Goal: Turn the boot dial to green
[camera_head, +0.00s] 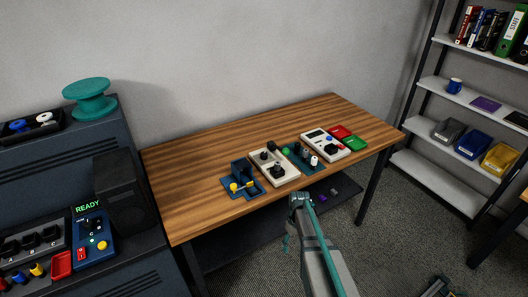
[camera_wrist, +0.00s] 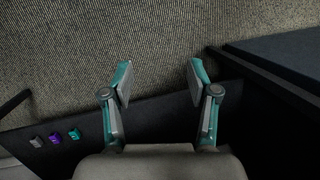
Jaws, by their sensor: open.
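Several devices have knobs, and no label shows which is the boot dial. A blue panel (camera_head: 88,252) at the left has a green READY display (camera_head: 87,208), a black knob and a yellow knob. The knob settings are too small to read. My gripper (camera_head: 299,198) is at the table's front edge, apart from these devices. In the wrist view my gripper (camera_wrist: 159,68) is open and empty, with carpet between its fingers.
A teal spool (camera_head: 87,98) stands on the left cabinet. The table's left part is clear.

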